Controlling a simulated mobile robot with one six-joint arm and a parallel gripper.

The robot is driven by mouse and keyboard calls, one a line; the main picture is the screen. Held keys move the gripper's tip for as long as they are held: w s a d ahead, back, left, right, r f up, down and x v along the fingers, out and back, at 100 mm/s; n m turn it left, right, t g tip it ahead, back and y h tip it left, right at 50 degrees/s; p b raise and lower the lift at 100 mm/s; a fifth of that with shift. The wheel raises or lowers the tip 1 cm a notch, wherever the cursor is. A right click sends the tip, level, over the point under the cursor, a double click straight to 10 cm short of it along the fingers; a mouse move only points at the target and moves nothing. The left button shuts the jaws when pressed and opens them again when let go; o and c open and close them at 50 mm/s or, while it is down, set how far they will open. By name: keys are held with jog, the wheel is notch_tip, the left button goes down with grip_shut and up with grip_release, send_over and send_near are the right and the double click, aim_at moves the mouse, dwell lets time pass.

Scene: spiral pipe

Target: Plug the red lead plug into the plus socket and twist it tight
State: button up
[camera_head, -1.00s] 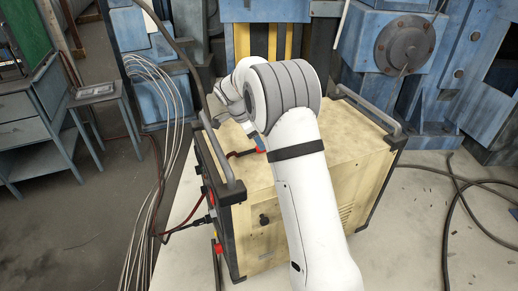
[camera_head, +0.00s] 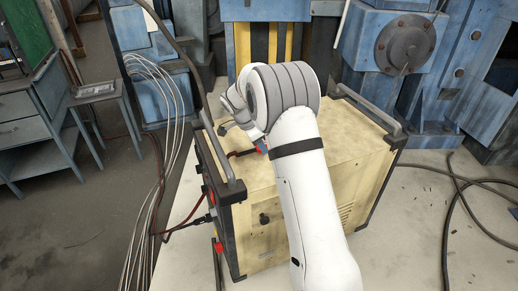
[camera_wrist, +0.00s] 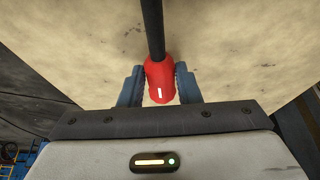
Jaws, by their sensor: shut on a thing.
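The red plug (camera_wrist: 160,80) is between the two blue-grey fingers of my gripper (camera_wrist: 160,86) in the wrist view, shut on its sides. It has a white mark, and a black lead runs up from it. My arm hides most of the gripper there. The plus socket cannot be made out for certain; red fittings (camera_head: 218,247) show on the unit's left end.
The unit has raised grey handles (camera_head: 221,155) at both ends. A dark connector (camera_head: 201,220) with a lead is at its left side. Pale cables (camera_head: 170,130) hang to the left. A loose black cable (camera_head: 452,200) lies on the floor at right.

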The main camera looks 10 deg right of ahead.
jog(key=shift+c, duration=1.2)
